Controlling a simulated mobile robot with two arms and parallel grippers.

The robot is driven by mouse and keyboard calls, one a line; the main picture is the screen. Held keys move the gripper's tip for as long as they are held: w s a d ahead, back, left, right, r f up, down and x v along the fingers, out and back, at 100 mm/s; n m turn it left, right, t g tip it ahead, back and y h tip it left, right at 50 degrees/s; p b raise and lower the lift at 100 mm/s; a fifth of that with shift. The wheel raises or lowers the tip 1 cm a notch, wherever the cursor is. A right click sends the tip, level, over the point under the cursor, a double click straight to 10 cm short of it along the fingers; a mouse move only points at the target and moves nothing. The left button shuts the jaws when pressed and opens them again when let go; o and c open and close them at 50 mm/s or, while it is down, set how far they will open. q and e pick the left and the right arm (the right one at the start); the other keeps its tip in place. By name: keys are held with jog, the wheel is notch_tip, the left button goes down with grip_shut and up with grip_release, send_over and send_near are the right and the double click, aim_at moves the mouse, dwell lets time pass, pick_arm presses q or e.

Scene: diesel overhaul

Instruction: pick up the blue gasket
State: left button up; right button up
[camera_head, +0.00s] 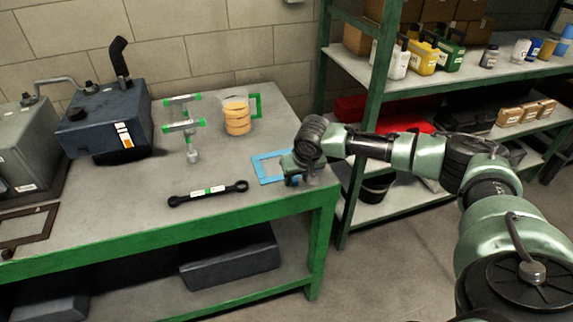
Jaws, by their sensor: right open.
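The blue gasket (266,179) is a thin, flat rectangular frame lying on the grey table top with the green edge, near its right end. My right gripper (289,179) is open at the gasket's right side, low over the table. It hides part of the gasket's right edge. I cannot tell whether the fingers touch the gasket. My left gripper is not in view.
A black wrench (208,193) lies left of the gasket. A green-handled tool (191,141) and a clear jug (237,117) stand behind. A dark blue tank (106,122) and a brown gasket (24,226) are at left. A loaded shelf (385,88) stands right.

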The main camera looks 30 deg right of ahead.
jog(key=shift+w+f, duration=0.2)
jog(key=shift+f, duration=0.25)
grip_shut()
dwell(1.1)
